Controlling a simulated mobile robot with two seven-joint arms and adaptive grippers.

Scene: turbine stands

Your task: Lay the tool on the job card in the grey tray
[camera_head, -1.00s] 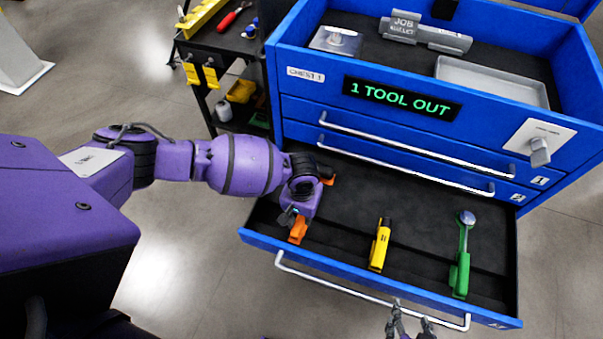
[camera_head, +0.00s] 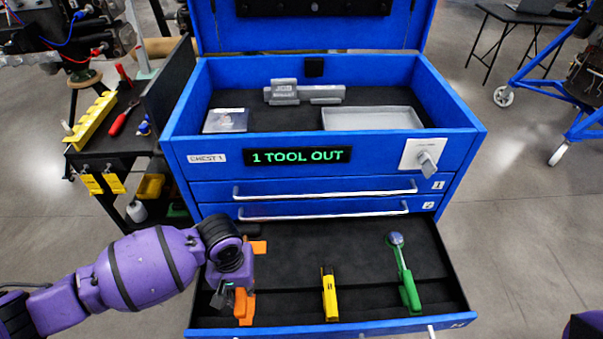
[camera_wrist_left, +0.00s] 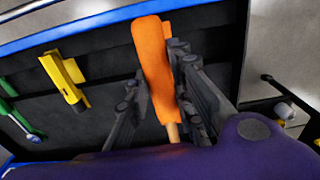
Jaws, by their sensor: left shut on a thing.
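My left gripper (camera_head: 232,290) is shut on the orange tool (camera_head: 244,305) at the left of the open bottom drawer. In the left wrist view, the orange handle (camera_wrist_left: 156,65) lies between the two dark fingers (camera_wrist_left: 158,100), with a thin tan shaft below it. My wrist hides the middle of the tool in the head view. The grey tray (camera_head: 345,128) sits in the chest's open top, at the right, and looks empty. I cannot make out a job card. My right gripper is not in view.
A yellow tool (camera_head: 329,293) and a green tool (camera_head: 409,288) lie in the drawer to the right. A small clear-topped box (camera_head: 226,121) sits left of the tray. The chest's display (camera_head: 297,157) reads 1 TOOL OUT. A dark cart (camera_head: 125,145) stands at the left.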

